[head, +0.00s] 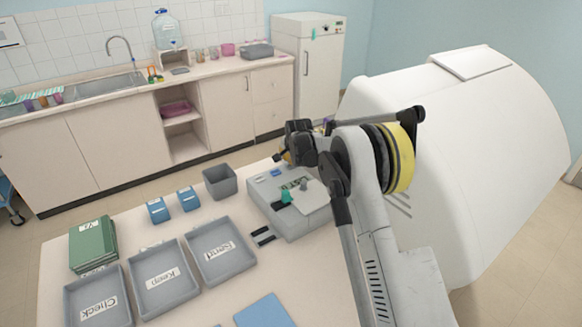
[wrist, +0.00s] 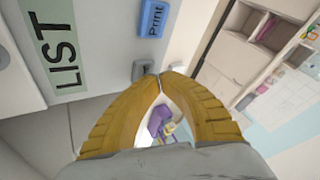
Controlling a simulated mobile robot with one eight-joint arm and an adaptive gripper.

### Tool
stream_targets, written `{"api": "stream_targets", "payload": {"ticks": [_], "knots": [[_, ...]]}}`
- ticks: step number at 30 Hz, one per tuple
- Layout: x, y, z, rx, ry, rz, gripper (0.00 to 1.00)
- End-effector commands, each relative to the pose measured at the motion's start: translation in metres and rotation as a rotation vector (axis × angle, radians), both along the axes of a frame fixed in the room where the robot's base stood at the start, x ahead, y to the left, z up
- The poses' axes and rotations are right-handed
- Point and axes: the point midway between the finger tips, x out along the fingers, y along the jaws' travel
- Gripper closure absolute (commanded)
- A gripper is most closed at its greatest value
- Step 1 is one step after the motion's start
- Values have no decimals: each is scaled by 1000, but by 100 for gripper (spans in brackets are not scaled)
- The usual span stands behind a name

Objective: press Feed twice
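The grey slide-staining machine (head: 283,222) stands on the table in the head view, with a green part on top, a dark display and blue at its back edge. In the wrist view, its pale top (wrist: 105,20) shows a blue button marked Print (wrist: 152,18) and a green panel reading LIST (wrist: 58,48). A small grey piece (wrist: 143,70) sits beside my fingertips; I read no Feed label on it. My gripper (wrist: 160,77) has yellow fingers with tips together, close to that grey piece; contact cannot be told. In the head view my arm partly hides the gripper above the machine's back edge.
Trays marked Check (head: 98,292), Keep (head: 140,298) and Send (head: 208,275) lie left of the machine. A grey bin (head: 220,182), blue boxes (head: 158,210) and a green stack (head: 92,245) stand behind. A big white machine (head: 480,150) is on the right.

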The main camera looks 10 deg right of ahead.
Motion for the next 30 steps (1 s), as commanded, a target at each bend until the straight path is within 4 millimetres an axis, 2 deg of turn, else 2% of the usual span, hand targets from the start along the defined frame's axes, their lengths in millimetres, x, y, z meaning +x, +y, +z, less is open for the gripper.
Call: {"api": "stream_targets", "payload": {"ticks": [30], "knots": [[0,0,-7,0,0,0,100]]}}
